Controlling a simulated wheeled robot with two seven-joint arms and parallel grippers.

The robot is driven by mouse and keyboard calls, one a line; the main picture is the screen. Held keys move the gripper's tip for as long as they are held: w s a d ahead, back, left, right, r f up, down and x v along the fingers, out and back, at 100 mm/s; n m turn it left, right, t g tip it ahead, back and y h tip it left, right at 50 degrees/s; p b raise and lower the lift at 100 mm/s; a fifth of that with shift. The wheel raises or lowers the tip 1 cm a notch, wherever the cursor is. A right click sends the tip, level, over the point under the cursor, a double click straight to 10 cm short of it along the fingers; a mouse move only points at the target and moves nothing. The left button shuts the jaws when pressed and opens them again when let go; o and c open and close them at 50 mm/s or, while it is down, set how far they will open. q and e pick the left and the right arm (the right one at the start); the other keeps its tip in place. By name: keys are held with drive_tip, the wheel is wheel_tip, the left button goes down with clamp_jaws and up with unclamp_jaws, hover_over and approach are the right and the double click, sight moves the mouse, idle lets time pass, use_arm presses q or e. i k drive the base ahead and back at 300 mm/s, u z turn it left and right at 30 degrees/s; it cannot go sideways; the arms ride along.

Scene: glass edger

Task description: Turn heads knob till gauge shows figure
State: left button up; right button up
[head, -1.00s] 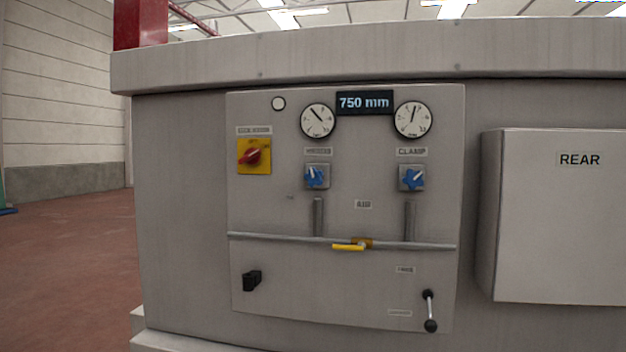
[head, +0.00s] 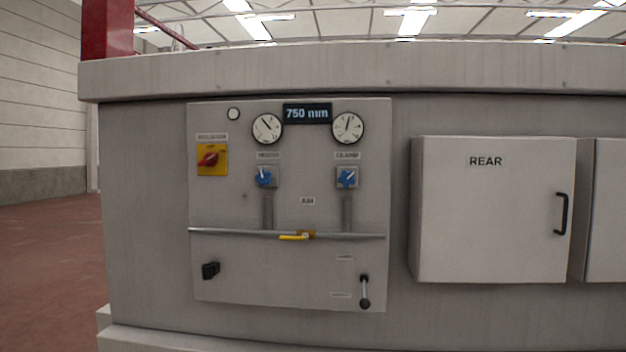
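The heads knob is blue (head: 264,177) and sits on the left of the panel under a small blurred label that seems to read HEADS. Its round white gauge (head: 267,129) is above it, with the needle pointing to the upper left. A second blue knob (head: 347,178), labelled CLAMP, sits to the right under its own gauge (head: 348,128), whose needle points nearly straight up. The gauge figures are too small to read. A dark display (head: 307,113) between the gauges shows 750 mm. Neither of my grippers is in view.
A red rotary switch on a yellow plate (head: 211,159) is left of the knobs. A yellow lever (head: 293,237) sits on a horizontal pipe below. A black knob (head: 210,270) and a crank handle (head: 364,291) are lower down. A REAR box (head: 490,210) juts out at right. Open floor (head: 45,260) lies left.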

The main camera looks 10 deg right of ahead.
sight(263, 177)
drive_tip(key=z, duration=1)
drive_tip(key=i, duration=0.9)
drive_tip(key=u, duration=1.35)
